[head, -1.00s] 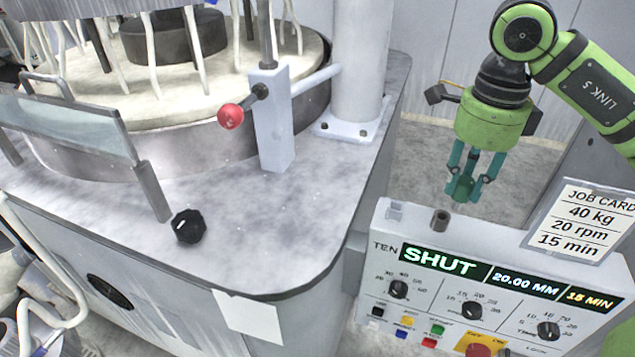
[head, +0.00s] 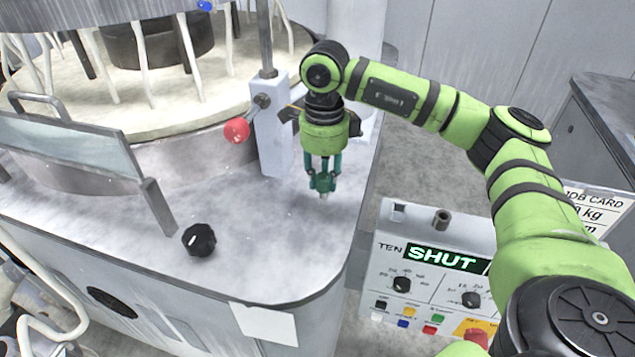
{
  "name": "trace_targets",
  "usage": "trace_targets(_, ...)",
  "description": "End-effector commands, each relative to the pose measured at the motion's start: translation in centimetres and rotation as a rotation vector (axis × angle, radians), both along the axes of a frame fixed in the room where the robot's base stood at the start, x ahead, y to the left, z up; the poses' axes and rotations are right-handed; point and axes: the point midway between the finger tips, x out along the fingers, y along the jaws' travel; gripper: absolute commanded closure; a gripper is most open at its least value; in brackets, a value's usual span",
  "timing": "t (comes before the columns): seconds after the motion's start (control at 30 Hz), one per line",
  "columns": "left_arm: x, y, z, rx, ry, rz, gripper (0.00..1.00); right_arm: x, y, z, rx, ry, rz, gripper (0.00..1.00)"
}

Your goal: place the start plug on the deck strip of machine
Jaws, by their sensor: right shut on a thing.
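My right gripper (head: 323,172) is shut on the start plug (head: 323,184), a small green piece with a pale tip pointing down. It hangs upright over the right part of the machine's grey deck strip (head: 270,235), right of the grey post. The tip looks close to the deck, but I cannot tell whether it touches. The fingers partly hide the plug. My left gripper is not in view.
A black knob (head: 199,239) sits on the deck at left. The grey post (head: 270,130) with a red ball lever (head: 237,130) stands close to my right gripper. The control box (head: 425,262), with an empty-looking socket (head: 441,220) on top, stands right of the deck.

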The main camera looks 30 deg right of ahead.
Motion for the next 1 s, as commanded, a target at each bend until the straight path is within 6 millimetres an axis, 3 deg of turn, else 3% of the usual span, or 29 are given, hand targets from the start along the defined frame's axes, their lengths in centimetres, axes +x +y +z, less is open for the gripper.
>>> trace_targets(0.17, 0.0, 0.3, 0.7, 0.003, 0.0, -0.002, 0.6, 0.9, 0.6, -0.9, -0.001, 0.001, 0.0, 1.0)
trace_targets(0.47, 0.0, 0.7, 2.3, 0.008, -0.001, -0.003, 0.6, 0.8, 0.6, -4.5, -0.001, 0.002, -0.001, 1.0)
trace_targets(0.87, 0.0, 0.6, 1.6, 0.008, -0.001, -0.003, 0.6, 0.8, 0.6, -5.3, -0.001, -0.001, -0.001, 1.0)
trace_targets(0.9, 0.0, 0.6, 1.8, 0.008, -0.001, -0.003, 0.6, 0.8, 0.6, -5.1, -0.001, -0.001, -0.001, 0.55)
trace_targets(0.93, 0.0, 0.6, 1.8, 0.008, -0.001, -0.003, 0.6, 0.8, 0.6, -5.0, -0.001, -0.001, -0.001, 0.47)
trace_targets(1.0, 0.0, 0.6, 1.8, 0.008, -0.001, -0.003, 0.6, 0.8, 0.6, -5.0, -0.001, -0.001, -0.001, 0.47)
